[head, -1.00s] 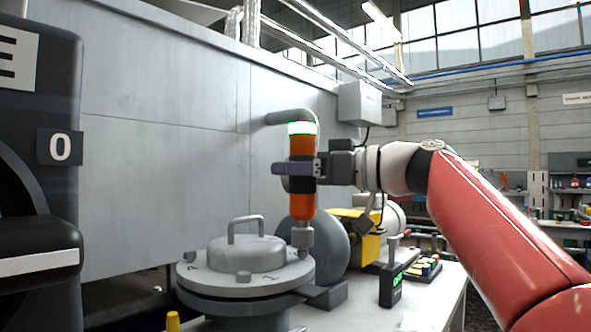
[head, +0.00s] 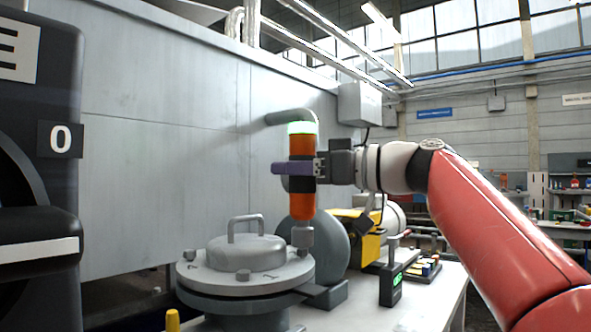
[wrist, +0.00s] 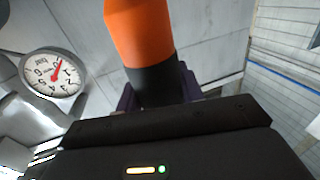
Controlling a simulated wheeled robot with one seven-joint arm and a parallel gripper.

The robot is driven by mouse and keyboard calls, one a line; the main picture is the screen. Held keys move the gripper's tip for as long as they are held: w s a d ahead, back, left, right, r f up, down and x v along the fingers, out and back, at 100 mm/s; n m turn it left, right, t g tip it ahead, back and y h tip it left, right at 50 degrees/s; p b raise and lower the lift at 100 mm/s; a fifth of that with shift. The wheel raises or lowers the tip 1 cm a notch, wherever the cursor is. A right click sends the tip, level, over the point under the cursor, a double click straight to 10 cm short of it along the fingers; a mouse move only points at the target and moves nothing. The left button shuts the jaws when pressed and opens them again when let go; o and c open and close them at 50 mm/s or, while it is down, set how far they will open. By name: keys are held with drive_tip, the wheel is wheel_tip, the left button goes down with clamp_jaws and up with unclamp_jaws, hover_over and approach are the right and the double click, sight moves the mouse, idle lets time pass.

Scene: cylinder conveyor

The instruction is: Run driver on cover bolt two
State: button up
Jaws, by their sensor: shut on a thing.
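My gripper (head: 298,168) is shut on the orange driver (head: 302,205), around its dark middle band. The driver stands upright with a lit white-green ring at its top, and its grey socket end (head: 302,238) points down at the right side of the round grey cover (head: 243,252). The socket is at the bolt place by the cover's right edge; whether it sits fully on the bolt cannot be told. In the wrist view the driver (wrist: 140,35) rises from the jaws.
A handle (head: 246,222) stands on the cover. Behind are a grey round housing and a yellow box (head: 362,240). A small device with a green display (head: 391,285) and a tray (head: 424,268) stand on the bench to the right. A dial gauge (wrist: 53,72) shows in the wrist view.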

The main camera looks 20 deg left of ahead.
drive_tip(key=shift+f+b, duration=1)
drive_tip(key=shift+b, duration=0.15)
idle(1.5)
drive_tip(key=shift+r, duration=0.15)
idle(0.5)
drive_tip(key=shift+r+p, duration=1.65)
drive_tip(key=shift+r, duration=0.2)
